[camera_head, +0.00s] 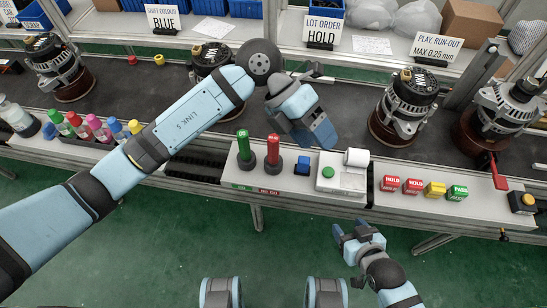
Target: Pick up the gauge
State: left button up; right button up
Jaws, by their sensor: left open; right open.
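Two upright gauge-like pieces stand in dark round bases on the white front shelf in the head view: a green one (243,146) and a red one (273,150). The marks on their tops are too small to read. The task does not say which is the gauge. My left gripper (318,138) is open and empty, pointing down above the conveyor's front edge, to the right of the red piece and apart from it. My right gripper (350,228) is open and empty, low in front of the shelf over the green floor.
Coloured bottles (98,127) are at left, labelled cubes (413,186) at right. Alternators (403,105) stand on the dark conveyor (345,117).

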aim_at(274, 137)
pick_arm(q)
jog(key=w+a+f+t+y+b, duration=0.1)
jog(key=w+a+t+y+b, duration=0.1)
jog(key=w+a+t+y, duration=0.45)
jog(key=shift+n+g+y, duration=0.4)
jog(key=shift+g+y, duration=0.15)
jog(key=shift+y, duration=0.1)
jog(key=f, duration=0.3)
jog(key=w+f, duration=0.1)
jog(key=f, duration=0.4)
jog(key=shift+w+a+f, duration=0.25)
jog(key=shift+w+f, duration=0.05)
jog(key=shift+w, duration=0.1)
jog(key=f, duration=0.4)
jog(key=shift+a+f, duration=0.15)
jog(key=shift+a, duration=0.05)
jog(key=shift+f, duration=0.45)
jog(key=c, duration=1)
